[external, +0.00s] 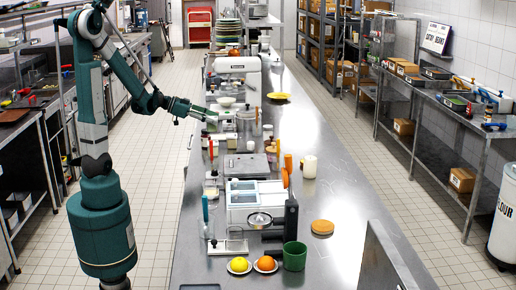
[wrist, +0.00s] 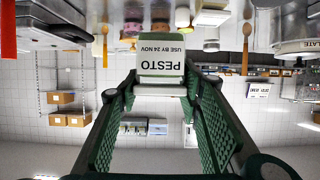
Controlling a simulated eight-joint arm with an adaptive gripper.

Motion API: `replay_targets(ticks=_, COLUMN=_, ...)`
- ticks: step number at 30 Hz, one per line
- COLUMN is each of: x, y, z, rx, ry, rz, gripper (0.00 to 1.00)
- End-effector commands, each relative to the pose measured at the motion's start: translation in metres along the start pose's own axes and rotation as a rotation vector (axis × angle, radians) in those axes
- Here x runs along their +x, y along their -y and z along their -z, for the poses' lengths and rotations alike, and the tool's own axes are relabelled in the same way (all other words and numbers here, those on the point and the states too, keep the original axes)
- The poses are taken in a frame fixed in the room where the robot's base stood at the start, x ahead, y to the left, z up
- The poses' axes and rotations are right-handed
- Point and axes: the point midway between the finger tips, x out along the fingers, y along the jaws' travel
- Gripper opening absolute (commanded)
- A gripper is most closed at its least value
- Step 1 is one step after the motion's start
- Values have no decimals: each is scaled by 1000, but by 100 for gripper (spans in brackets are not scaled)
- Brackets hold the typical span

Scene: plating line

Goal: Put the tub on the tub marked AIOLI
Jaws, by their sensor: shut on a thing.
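My gripper (external: 209,116) is over the left edge of the long steel counter, near its middle. In the wrist view, which looks upside down, my gripper's green fingers (wrist: 160,85) are shut on a small tub (wrist: 161,62). Its pale label reads PESTO, USE BY 24 NOV, upside down in the picture. The held tub is too small to make out clearly in the external view. I cannot read AIOLI on anything in either view, so I cannot tell which tub bears it. A few small containers (wrist: 211,41) stand behind the held tub, their labels unreadable.
The steel counter (external: 330,215) is crowded along its left side with scales, jars and boards. Its right side is mostly clear, apart from a white cylinder (external: 310,166), a round cork-coloured disc (external: 322,227) and a yellow dish (external: 279,96). A green cup (external: 295,257) stands near the front.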

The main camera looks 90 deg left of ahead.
Motion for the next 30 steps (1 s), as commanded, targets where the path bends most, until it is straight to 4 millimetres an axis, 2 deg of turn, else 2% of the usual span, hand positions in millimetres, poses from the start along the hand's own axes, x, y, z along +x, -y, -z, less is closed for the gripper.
replay_targets(ticks=6, x=7, y=0, z=-17, rx=0, ry=0, rz=0, gripper=21)
replay_targets(ticks=20, x=8, y=0, z=-20, rx=0, ry=0, rz=0, gripper=21)
replay_targets(ticks=30, x=20, y=1, z=-48, rx=0, ry=0, rz=0, gripper=21)
